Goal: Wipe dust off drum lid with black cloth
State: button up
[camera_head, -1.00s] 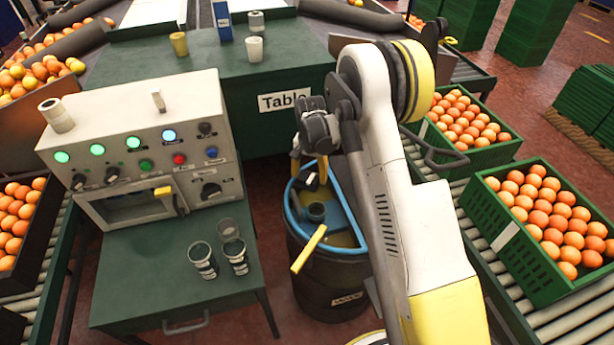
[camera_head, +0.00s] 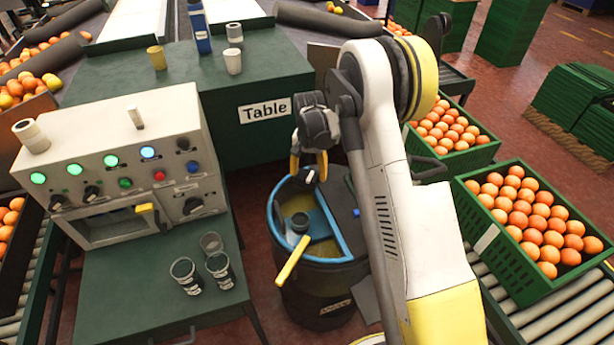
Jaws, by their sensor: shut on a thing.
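The dark drum (camera_head: 318,300) stands on the floor right of the green bench. It has a blue rim, and a blue divider crosses its top. The right part of the top is a dark lid section (camera_head: 343,203); dust on it cannot be made out. The left part is yellowish, with a dark cup and a yellow-handled tool (camera_head: 291,259) there.
A control box (camera_head: 115,170) and several cups stand on the green bench (camera_head: 150,290) at left. The table (camera_head: 265,78) stands behind the drum. An orange-filled green crate (camera_head: 500,262) sits on rollers at right.

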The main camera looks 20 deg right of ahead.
jog(key=shift+a+r+p, duration=0.1)
jog(key=shift+r+p, duration=0.8)
jog(key=shift+r, duration=1.15)
